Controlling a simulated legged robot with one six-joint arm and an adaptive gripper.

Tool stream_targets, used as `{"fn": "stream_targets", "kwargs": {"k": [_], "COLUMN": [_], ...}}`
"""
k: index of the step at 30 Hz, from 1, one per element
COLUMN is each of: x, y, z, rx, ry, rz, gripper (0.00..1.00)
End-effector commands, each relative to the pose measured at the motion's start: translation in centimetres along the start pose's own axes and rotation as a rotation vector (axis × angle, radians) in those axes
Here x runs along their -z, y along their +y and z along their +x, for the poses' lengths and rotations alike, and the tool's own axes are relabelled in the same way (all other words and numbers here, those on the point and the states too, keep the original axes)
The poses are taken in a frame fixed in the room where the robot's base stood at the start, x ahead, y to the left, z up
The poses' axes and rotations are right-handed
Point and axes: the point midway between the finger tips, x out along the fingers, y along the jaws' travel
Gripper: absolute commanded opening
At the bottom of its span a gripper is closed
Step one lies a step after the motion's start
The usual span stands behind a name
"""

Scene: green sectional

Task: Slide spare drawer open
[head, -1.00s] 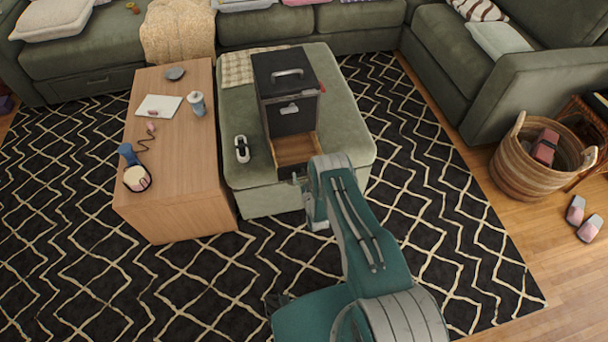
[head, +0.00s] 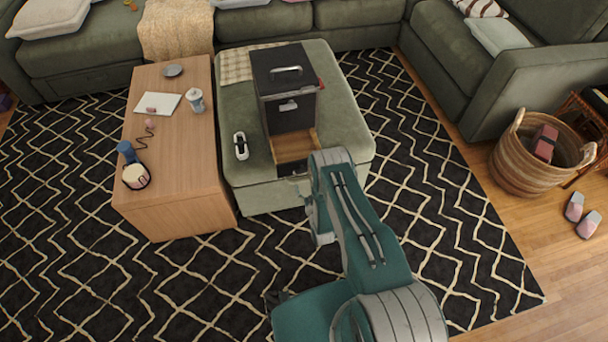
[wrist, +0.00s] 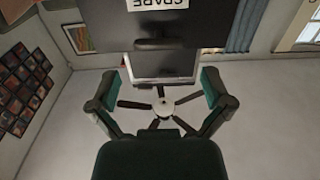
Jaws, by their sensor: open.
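A dark cabinet (head: 285,75) with a top handle stands on the green ottoman. Its lower drawer (head: 293,147) is pulled out toward me, with the light wooden inside showing. In the wrist view a dark drawer front (wrist: 205,22) fills the top, with an upside-down SPARE label (wrist: 157,4) and a dark handle (wrist: 158,44) at its edge. My gripper (wrist: 160,88) is open, its fingers apart below the handle in the picture. I cannot tell whether they touch the drawer. In the head view my arm hides the fingers.
The ottoman (head: 245,185) also carries a white-and-black object (head: 241,145) left of the cabinet. A wooden table (head: 170,190) with small items stands close on the left. Patterned rug (head: 440,190) lies open to the right, before a wicker basket (head: 515,170).

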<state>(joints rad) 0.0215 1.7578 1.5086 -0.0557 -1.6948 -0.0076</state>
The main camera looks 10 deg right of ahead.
Motion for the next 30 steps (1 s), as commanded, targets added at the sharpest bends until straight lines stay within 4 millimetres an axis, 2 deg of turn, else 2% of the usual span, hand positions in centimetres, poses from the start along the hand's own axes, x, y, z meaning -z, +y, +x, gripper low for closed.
{"fn": "stream_targets", "kwargs": {"k": [3,10,27,30], "x": [-0.1,-0.1,-0.1,0.5], "y": [0.0,0.0,0.0,0.0], "z": [-2.5,-5.2,-5.5,-4.7], "rx": [0.000,0.000,0.000,0.000], "ry": [-0.004,0.000,0.001,-0.003], "rz": [0.000,0.000,0.000,-0.001], "gripper": [1.00,1.00,1.00,1.00]}}
